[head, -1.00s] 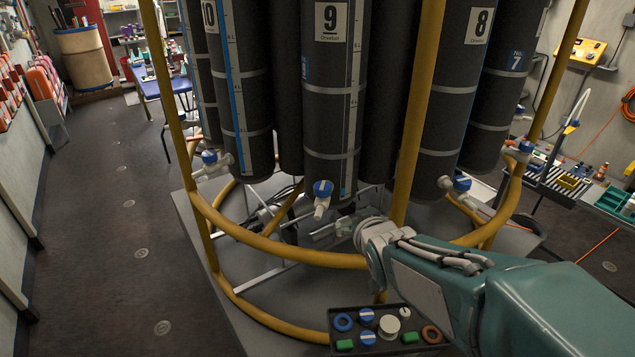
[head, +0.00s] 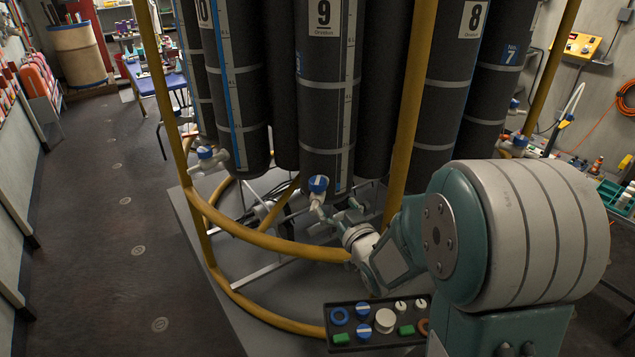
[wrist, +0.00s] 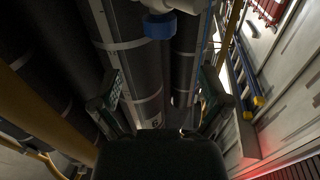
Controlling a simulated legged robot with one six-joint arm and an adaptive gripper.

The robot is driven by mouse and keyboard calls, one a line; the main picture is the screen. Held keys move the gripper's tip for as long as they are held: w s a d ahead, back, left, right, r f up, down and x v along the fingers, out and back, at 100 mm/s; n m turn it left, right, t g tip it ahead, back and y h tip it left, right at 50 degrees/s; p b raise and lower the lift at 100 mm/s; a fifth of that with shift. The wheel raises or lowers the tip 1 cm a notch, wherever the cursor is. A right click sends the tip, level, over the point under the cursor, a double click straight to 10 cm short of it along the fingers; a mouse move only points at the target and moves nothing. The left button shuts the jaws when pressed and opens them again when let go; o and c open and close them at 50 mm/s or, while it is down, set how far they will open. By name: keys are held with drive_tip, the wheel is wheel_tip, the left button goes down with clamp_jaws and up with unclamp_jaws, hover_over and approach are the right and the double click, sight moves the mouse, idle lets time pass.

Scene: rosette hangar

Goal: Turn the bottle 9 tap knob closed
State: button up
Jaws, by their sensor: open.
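Bottle 9 (head: 325,100) is a dark cylinder with a white number label, standing in the middle of the rack. Its tap has a blue knob (head: 318,184) with a white mark on top and a pale body below it. My gripper (head: 335,212) is open and empty, just below and to the right of the knob, partly hidden by my own wrist. In the wrist view the blue knob (wrist: 160,27) shows at the top middle, beyond and between the two spread fingertips (wrist: 161,76). I see no finger touching the knob.
A yellow ring rail (head: 270,243) and a yellow upright (head: 412,110) stand close to my arm. Other taps with blue knobs sit at the left (head: 205,152) and right. A dark tray (head: 352,348) with knobs and rings is below. The floor at left is clear.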

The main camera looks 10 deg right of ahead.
sight(321, 187)
drive_tip(key=w, duration=0.3)
drive_tip(key=w+a, duration=0.1)
drive_tip(key=w, duration=0.2)
drive_tip(key=w+a, duration=0.1)
drive_tip(key=w, duration=0.3)
drive_tip(key=shift+w, duration=0.1)
drive_tip(key=c, duration=1.2)
